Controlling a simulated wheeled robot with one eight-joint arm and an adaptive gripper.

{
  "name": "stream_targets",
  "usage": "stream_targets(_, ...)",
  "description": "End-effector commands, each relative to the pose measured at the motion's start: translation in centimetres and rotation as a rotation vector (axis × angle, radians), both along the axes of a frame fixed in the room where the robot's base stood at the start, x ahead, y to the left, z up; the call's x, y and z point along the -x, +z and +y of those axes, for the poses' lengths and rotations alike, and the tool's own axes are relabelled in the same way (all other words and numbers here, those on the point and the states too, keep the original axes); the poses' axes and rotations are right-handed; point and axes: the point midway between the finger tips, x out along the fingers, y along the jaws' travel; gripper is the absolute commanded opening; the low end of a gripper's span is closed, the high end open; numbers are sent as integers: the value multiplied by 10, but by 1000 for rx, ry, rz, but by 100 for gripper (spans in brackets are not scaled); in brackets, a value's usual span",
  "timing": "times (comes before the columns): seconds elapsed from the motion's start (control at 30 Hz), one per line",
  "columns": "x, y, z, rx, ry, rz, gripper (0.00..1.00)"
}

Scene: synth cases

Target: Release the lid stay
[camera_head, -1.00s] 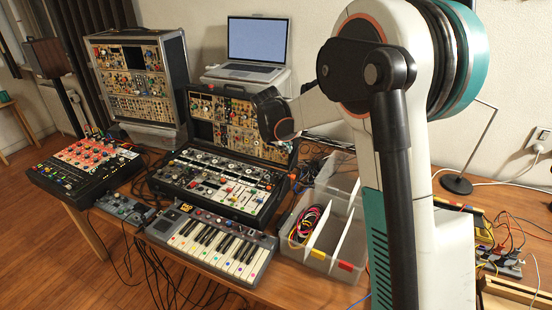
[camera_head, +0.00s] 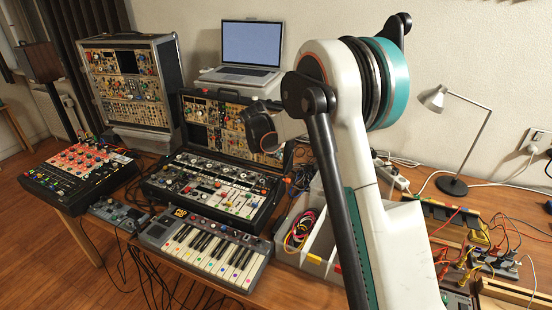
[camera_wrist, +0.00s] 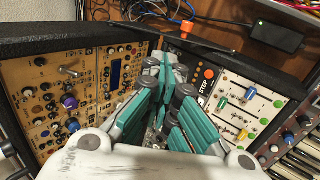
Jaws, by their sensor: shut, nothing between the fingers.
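The open synth case has a raised lid (camera_head: 205,124) full of tan modules and a base (camera_head: 228,200) with pale panels. In the wrist view, the lid panel (camera_wrist: 35,95) is at left and the base panel (camera_wrist: 243,112) at right. My gripper (camera_wrist: 166,66), with teal-padded fingers, points between them towards the case's end wall. It is shut and holds nothing. A thin dark bar (camera_wrist: 190,40) runs across beyond the fingertips, near both case edges. I cannot tell whether it is the lid stay or whether the fingers touch it. My arm hides the fingers in the head view.
A keyboard (camera_head: 205,243) stands before the case, and a grey divided bin (camera_head: 312,252) to its right. A tall modular case (camera_head: 128,85) and a laptop (camera_head: 250,52) are behind. A desk lamp (camera_head: 455,185) and loose cables are at right. Cables lie beyond the case.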

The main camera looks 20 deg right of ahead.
Motion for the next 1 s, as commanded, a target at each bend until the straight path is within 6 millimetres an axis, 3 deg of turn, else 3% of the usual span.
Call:
stream_targets(0.5,-37,-84,-37,-1,-2,0,0)
stream_targets(0.7,-45,-99,-45,-1,-1,0,0)
stream_targets(1.0,-46,-101,-47,0,-1,0,0)
